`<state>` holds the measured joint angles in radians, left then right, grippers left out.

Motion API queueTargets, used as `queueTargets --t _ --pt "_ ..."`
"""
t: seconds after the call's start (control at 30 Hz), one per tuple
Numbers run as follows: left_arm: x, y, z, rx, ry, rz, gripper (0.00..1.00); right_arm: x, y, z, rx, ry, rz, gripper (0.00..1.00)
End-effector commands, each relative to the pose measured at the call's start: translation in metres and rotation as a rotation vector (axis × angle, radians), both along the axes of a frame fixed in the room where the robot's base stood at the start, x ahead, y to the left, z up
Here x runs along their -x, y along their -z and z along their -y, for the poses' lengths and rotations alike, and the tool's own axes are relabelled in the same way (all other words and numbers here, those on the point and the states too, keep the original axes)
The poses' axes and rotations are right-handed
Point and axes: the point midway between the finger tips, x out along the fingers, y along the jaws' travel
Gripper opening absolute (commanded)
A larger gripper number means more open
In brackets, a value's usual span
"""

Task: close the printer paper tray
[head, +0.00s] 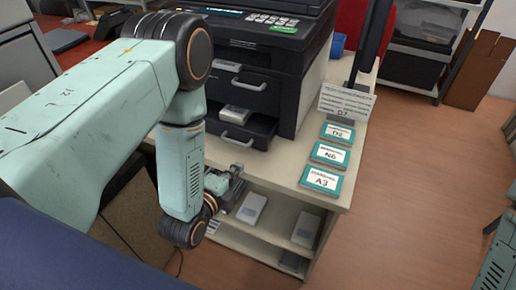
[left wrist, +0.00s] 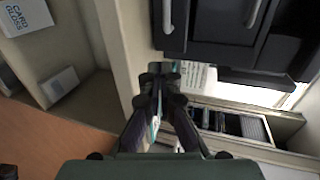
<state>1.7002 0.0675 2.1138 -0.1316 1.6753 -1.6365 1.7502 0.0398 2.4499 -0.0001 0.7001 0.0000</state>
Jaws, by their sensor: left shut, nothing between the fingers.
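The black printer (head: 275,50) stands on a pale cabinet top in the head view. Its lower paper tray (head: 250,131) sticks out at the front, with a grey handle and a whitish item (head: 236,113) inside. The tray above it (head: 243,87) also has a grey handle; how far it is out is unclear. My left gripper (head: 236,172) is shut and empty, below and in front of the lower tray, near the cabinet's front edge. In the left wrist view my gripper (left wrist: 157,72) points toward the printer front (left wrist: 240,30), apparently apart from it. My right gripper is not in view.
Teal-edged boxes labelled D2 (head: 338,132), N6 (head: 330,153) and A3 (head: 322,179) lie right of the printer, before a sign (head: 346,102). Shelves below hold pale boxes (head: 252,208). Open wooden floor (head: 430,170) lies to the right.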

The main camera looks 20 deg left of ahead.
Motion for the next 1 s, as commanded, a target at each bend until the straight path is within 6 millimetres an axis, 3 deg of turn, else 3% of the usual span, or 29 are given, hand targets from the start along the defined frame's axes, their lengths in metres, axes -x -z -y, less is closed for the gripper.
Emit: queueTargets --t 0.37,0.5,0.7,1.0 --pt "-0.071 0.022 0.008 0.001 0.004 0.004 0.0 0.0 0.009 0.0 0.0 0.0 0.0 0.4" --pt "-0.093 0.021 0.011 0.001 0.005 0.004 0.0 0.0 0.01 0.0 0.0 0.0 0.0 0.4" --pt "-0.11 0.022 0.013 0.001 0.005 0.001 0.0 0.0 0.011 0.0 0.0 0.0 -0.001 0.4" --pt "-0.113 0.021 0.014 0.001 0.005 0.0 0.0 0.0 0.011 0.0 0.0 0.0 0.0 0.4"
